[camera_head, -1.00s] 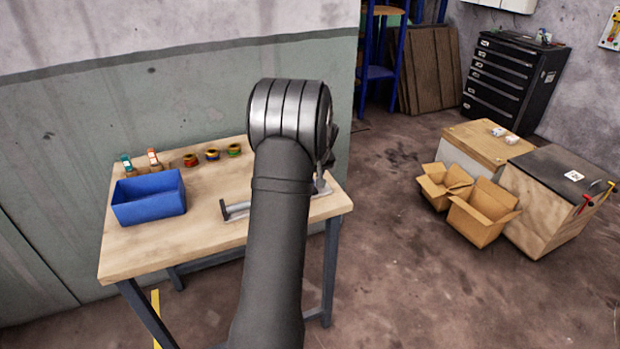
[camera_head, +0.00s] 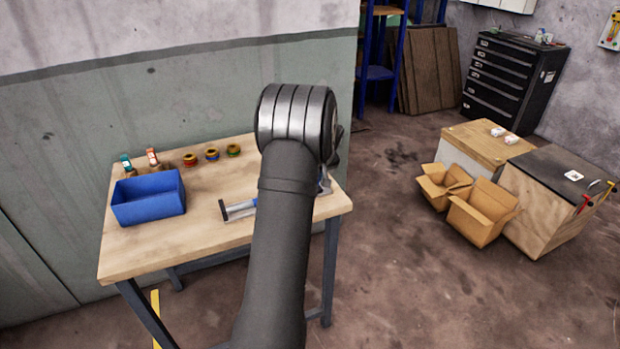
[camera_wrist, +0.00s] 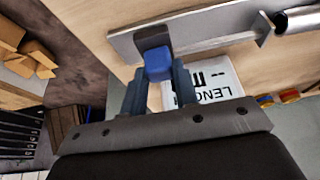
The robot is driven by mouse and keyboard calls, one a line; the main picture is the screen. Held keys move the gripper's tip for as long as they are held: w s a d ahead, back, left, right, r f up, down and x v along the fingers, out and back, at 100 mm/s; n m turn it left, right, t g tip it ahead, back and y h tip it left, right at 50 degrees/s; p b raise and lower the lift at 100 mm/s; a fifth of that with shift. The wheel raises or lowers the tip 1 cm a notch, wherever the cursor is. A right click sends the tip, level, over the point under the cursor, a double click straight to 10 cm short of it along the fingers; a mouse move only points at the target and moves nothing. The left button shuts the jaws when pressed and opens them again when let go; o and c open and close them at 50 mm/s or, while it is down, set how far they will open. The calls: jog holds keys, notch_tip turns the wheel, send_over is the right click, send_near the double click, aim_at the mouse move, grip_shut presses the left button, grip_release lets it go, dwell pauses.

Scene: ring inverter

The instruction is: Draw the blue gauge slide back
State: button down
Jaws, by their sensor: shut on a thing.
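The blue gauge slide (camera_wrist: 154,58) is a small blue block on a flat grey metal rail (camera_wrist: 205,30) in the wrist view. My gripper (camera_wrist: 160,77) is shut on the slide, with a dark finger on either side of it. A white plate with black lettering (camera_wrist: 215,82) lies beside the right finger, partly covered by the gripper. In the head view, the left end of the gauge (camera_head: 236,211) shows on the workbench, with a bit of blue at its right. My arm hides the rest of the gauge and my gripper there.
The workbench (camera_head: 150,247) carries a blue bin (camera_head: 148,198) at the left. Several small coloured spools and two clamp-like items stand along its back edge by the wall. The bench surface between the bin and the gauge is clear.

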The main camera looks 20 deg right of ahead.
jog(key=shift+d+r, duration=0.1)
jog(key=shift+d, duration=0.8)
jog(key=c, duration=1.1)
grip_release()
jog(key=shift+d, duration=0.1)
jog(key=v, duration=1.7)
jog(key=shift+s+r, duration=0.1)
jog(key=shift+s, duration=0.05)
jog(key=x, duration=1.7)
jog(key=shift+f, duration=0.2)
